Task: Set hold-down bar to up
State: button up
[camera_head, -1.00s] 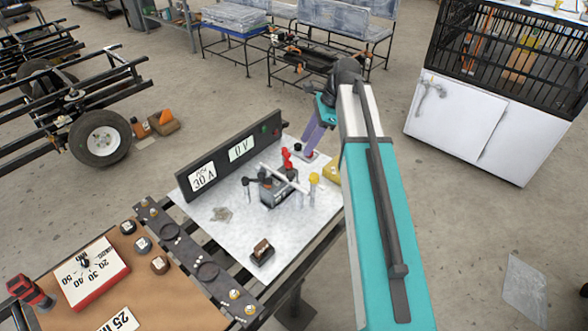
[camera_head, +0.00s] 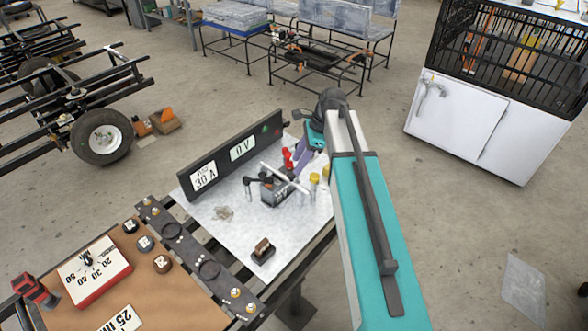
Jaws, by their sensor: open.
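The pale hold-down bar (camera_head: 283,177) runs slantwise above a dark block (camera_head: 272,193) on the white panel (camera_head: 225,235). Whether the bar touches the block is hard to tell at this size. My gripper (camera_head: 300,165) has purple fingers that point down beside the right half of the bar, on its far side. It is open. Its fingertips are small and partly lost among the red and pale parts, so I cannot tell whether they touch the bar.
A red part (camera_head: 287,158) and yellow-capped posts (camera_head: 314,178) stand close to the gripper. A dark upright panel (camera_head: 235,152) with "30 A" and "0 V" labels lines the back. A small brown block (camera_head: 263,250) sits in front. The panel's left front is mostly clear.

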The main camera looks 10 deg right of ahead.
aim_at(291, 173)
jog(key=shift+p+x, duration=0.4)
jog(key=shift+x, duration=2.1)
grip_shut()
